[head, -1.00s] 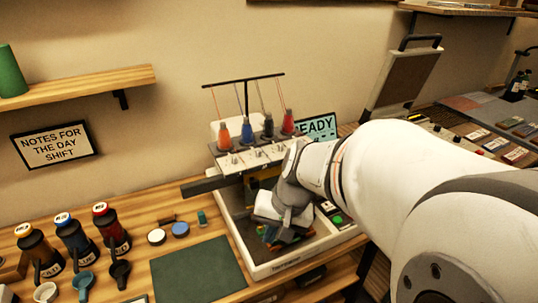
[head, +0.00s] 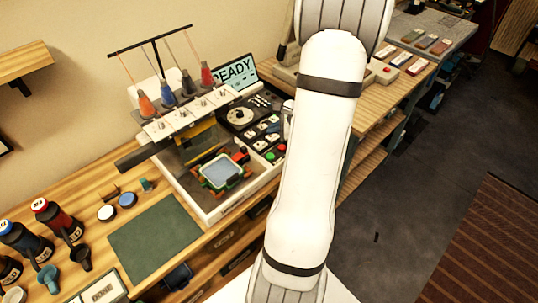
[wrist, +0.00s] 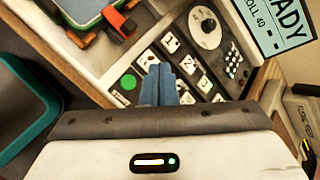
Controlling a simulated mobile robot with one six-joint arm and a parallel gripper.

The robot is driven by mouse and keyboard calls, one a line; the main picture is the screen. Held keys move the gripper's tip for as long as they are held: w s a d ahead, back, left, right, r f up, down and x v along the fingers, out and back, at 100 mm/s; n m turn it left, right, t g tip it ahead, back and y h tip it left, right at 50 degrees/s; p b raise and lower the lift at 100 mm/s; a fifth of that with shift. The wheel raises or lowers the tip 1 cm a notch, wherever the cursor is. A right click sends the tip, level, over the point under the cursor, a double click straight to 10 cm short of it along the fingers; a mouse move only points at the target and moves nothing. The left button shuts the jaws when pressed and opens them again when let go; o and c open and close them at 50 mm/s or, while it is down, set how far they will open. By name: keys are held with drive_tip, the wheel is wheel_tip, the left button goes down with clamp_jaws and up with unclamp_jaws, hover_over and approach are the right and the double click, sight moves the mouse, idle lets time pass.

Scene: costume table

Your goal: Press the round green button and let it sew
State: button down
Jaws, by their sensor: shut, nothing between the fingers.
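The embroidery machine (head: 236,204) stands on the wooden table, with several thread cones on top and a screen (head: 235,73) that reads READY. In the wrist view the green button (wrist: 128,82) shows unobstructed, left of my fingers. My gripper (wrist: 161,70) is shut and empty, its blue fingertips over the white keys. Whether they touch the panel I cannot tell. In the head view my arm hides most of my gripper. A teal hoop (head: 221,172) with white fabric is in the machine's bed.
A dial (wrist: 205,27) is beside the keys. A green mat (head: 155,237) lies left of the machine, with bottles and cups farther left. Another bench (head: 375,95) with coloured blocks is at the right. The floor (head: 410,190) right of my arm is clear.

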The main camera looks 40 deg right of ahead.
drive_tip(key=b, duration=0.5)
hover_over(273, 157)
wheel_tip(273, 157, down, 8)
drive_tip(key=shift+d+r, duration=0.1)
drive_tip(key=shift+r, duration=0.1)
drive_tip(key=shift+f+b, duration=0.65)
drive_tip(key=shift+b, duration=0.15)
idle(1.2)
drive_tip(key=shift+f+b, duration=0.4)
drive_tip(key=shift+b, duration=0.3)
